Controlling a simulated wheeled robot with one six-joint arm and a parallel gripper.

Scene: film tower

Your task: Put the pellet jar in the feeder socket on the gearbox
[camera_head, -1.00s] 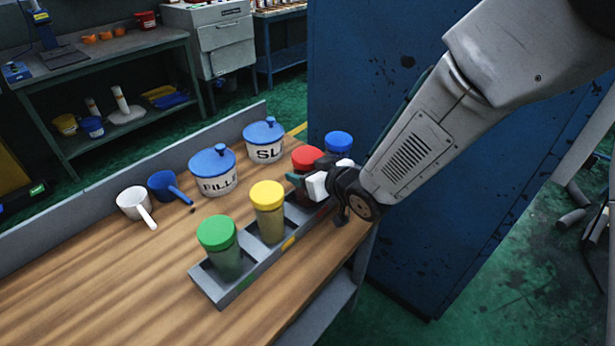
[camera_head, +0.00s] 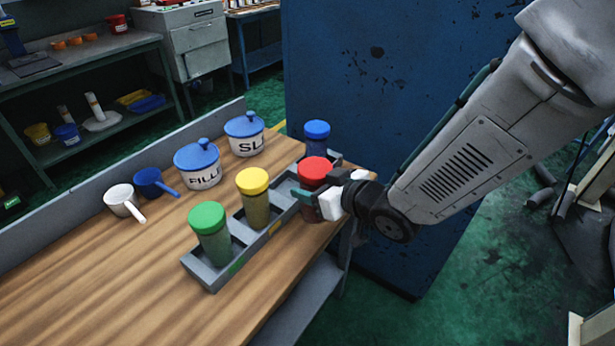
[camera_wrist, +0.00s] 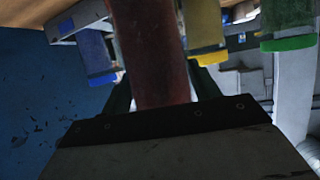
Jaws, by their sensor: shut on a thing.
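My gripper (camera_head: 318,204) is shut on the red-lidded jar (camera_head: 314,172), which has a dull red body (camera_wrist: 150,50) in the wrist view. The jar appears lifted out of the grey rack (camera_head: 208,279), just right of a bare slot. The rack holds a green-lidded jar (camera_head: 211,235), a yellow-lidded jar (camera_head: 254,200) and a blue-lidded jar (camera_head: 317,135) at its far end. No label on these jars can be read, so I cannot tell which is the pellet jar. The gearbox and feeder socket are not identifiable in view.
Two lidded pots (camera_head: 198,165) (camera_head: 244,133), a white scoop (camera_head: 123,201) and a blue scoop (camera_head: 152,182) stand on the wooden bench (camera_head: 110,275). A blue cabinet (camera_head: 375,100) stands close beyond the bench's end. Green floor (camera_head: 450,290) is open at the right.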

